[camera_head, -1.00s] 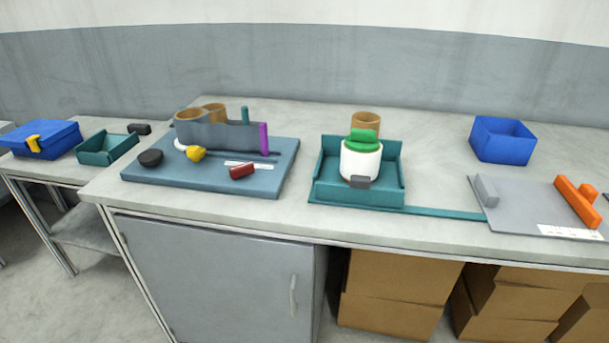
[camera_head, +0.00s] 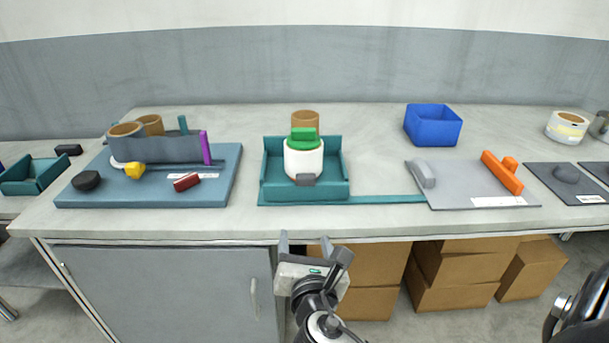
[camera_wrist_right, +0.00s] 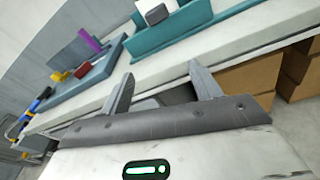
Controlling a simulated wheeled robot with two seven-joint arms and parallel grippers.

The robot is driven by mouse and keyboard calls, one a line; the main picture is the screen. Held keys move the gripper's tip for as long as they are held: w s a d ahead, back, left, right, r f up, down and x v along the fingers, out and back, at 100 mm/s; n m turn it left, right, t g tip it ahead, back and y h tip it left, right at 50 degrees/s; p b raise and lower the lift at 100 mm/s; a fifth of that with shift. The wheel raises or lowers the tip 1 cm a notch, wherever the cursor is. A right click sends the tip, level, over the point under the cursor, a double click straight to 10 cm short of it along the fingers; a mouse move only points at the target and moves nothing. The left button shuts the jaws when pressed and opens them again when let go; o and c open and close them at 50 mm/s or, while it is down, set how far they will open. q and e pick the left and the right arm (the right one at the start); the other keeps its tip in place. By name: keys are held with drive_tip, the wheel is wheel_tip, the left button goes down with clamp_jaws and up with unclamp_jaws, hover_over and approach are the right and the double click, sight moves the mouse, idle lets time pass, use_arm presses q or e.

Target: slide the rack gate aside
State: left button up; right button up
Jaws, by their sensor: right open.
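A grey upright panel (camera_head: 160,149) with a purple upright bar (camera_head: 205,147) at its right end stands on a blue board (camera_head: 225,175), in front of brown-topped round reels (camera_head: 126,130). It looks like the rack gate. The purple bar also shows in the right wrist view (camera_wrist_right: 90,40). My right gripper (camera_head: 304,242) is open and empty, in front of the table's front edge, right of the board and apart from the panel. In the right wrist view its two fingers (camera_wrist_right: 160,75) are spread, pointing toward the table. My left gripper is not in view.
A teal tray (camera_head: 335,190) holding a white cylinder with a green top (camera_head: 303,155) stands right of the board. A teal strip joins it to a grey plate (camera_head: 460,180). A yellow knob (camera_head: 135,171) and red block (camera_head: 186,182) are on the board. A blue bin (camera_head: 433,125) stands behind.

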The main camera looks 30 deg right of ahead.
sight(306, 179)
use_arm(q)
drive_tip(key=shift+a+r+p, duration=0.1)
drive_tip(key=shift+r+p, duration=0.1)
drive_tip(key=shift+p, duration=0.1)
use_arm(e)
drive_tip(key=w+d+r, duration=0.1)
drive_tip(key=w+d, duration=0.2)
drive_tip(key=w, duration=0.1)
drive_tip(key=w+d+r+n+h, duration=0.1)
drive_tip(key=w+d, duration=0.2)
drive_tip(key=w, duration=0.2)
drive_tip(key=w+d+r+n, duration=0.1)
drive_tip(key=w+d, duration=0.2)
drive_tip(key=w, duration=0.2)
drive_tip(key=shift+d+r+t+h, duration=0.15)
drive_tip(key=shift+r+t+h, duration=0.05)
drive_tip(key=shift+t+h, duration=0.1)
